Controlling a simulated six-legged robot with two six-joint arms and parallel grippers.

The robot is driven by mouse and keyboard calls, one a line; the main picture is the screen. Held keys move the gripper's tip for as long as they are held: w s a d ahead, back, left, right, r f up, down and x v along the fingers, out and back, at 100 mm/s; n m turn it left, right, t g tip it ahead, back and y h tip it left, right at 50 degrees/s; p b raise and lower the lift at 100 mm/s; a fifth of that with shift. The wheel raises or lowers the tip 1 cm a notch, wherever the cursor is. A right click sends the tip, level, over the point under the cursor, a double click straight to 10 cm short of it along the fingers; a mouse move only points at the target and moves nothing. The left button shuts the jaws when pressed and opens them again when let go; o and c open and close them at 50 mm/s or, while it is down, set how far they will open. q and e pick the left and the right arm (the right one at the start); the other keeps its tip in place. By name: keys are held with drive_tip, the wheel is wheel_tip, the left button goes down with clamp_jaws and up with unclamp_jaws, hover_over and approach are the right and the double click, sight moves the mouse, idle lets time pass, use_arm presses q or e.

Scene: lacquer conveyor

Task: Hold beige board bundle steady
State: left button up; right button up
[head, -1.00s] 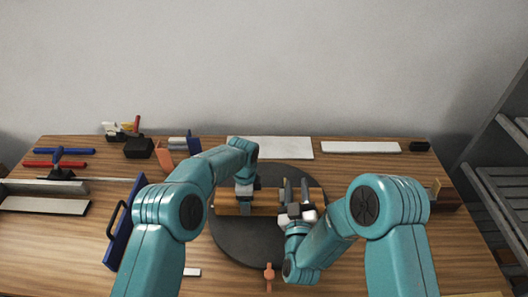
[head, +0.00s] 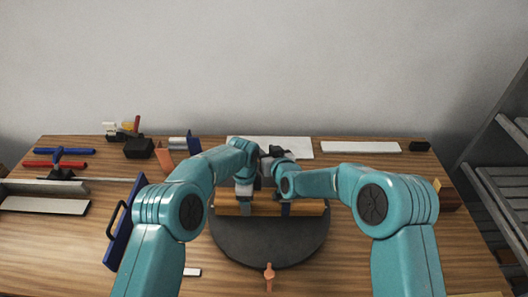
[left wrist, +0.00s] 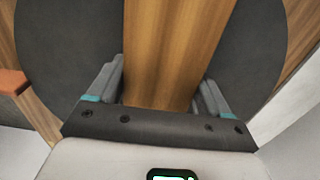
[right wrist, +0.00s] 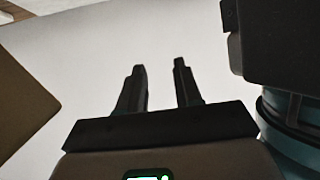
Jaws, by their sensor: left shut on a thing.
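The beige board bundle (head: 312,207) lies across the dark round turntable (head: 270,245) in the head view. My left gripper (head: 244,199) is shut on the bundle left of its middle. In the left wrist view the wooden bundle (left wrist: 172,50) runs between the two fingers (left wrist: 160,85). My right gripper (head: 270,151) is behind the bundle, near the white sheet (head: 300,148). In the right wrist view its fingers (right wrist: 160,85) are apart with nothing between them. A dark blue piece (head: 285,209) shows against the bundle's front; its connection is hidden by my right arm.
An orange peg-like piece (head: 269,274) lies in front of the turntable. A white strip (head: 360,147) lies at back right.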

drive_tip(key=shift+w+a+f+m+g, duration=0.15)
drive_tip(key=shift+w+a+g, duration=0.1)
drive_tip(key=shift+g, duration=0.35)
drive_tip(key=shift+w+a+f+m+g, duration=0.15)
drive_tip(key=shift+a+g, duration=0.1)
drive_tip(key=shift+g, duration=0.35)
drive_tip(key=s+d+r+m+t, duration=0.1)
drive_tip(key=s+r+m+t, duration=0.1)
drive_tip(key=s+r+m, duration=0.45)
drive_tip(key=s+d+r+m+t, duration=0.1)
drive_tip(key=r+m+t, duration=0.2)
drive_tip(key=r, duration=0.6)
drive_tip(key=s+d+f+m+g+h, duration=0.25)
drive_tip(key=s+f+m+h, duration=0.75)
drive_tip(key=m, duration=1.7)
drive_tip(key=w+f+y, duration=0.1)
drive_tip(key=w+f, duration=0.2)
drive_tip(key=w+d+f+y, duration=0.1)
drive_tip(key=w+f, duration=0.1)
drive_tip(key=w, duration=0.1)
drive_tip(key=w+d+f, duration=0.1)
drive_tip(key=w+f, duration=0.2)
drive_tip(key=shift+f+n+t+y, duration=0.25)
drive_tip(key=shift+f+y, duration=0.05)
drive_tip(key=shift+y, duration=0.1)
